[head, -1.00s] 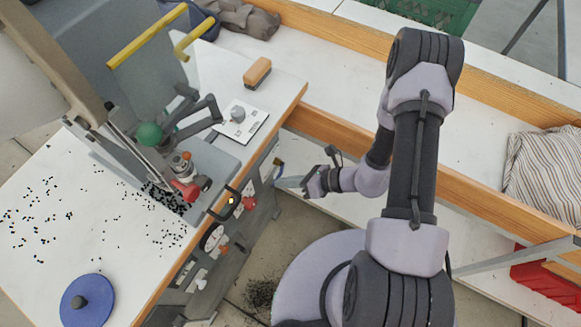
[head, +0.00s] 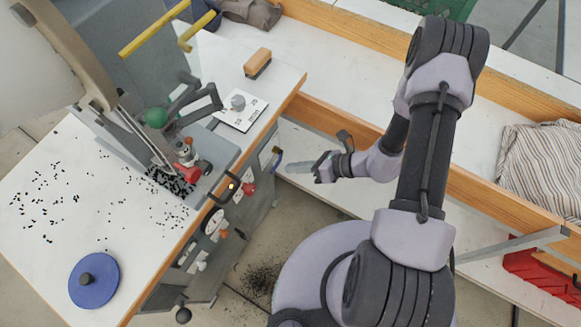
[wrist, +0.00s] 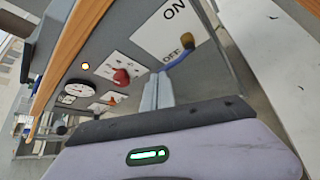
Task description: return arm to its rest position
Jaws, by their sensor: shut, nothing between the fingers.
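My gripper (head: 299,168) is shut and empty, held out from my arm toward the press bench's side panel. In the wrist view its fingers (wrist: 157,92) are together, pointing at the panel. Beyond them is a lever with a blue stem and brown knob (wrist: 188,42), beside an ON/OFF plate (wrist: 160,35). The lever (head: 277,157) also shows in the head view, just left of the fingertips. I cannot tell if they touch.
The side panel holds a red knob (wrist: 121,76), a lit yellow lamp (wrist: 85,66) and a dial (wrist: 78,89). The eyelet press (head: 180,130) stands on the white bench (head: 60,235). A wooden-edged table (head: 345,125) runs behind my arm. A striped cloth (head: 545,170) lies right.

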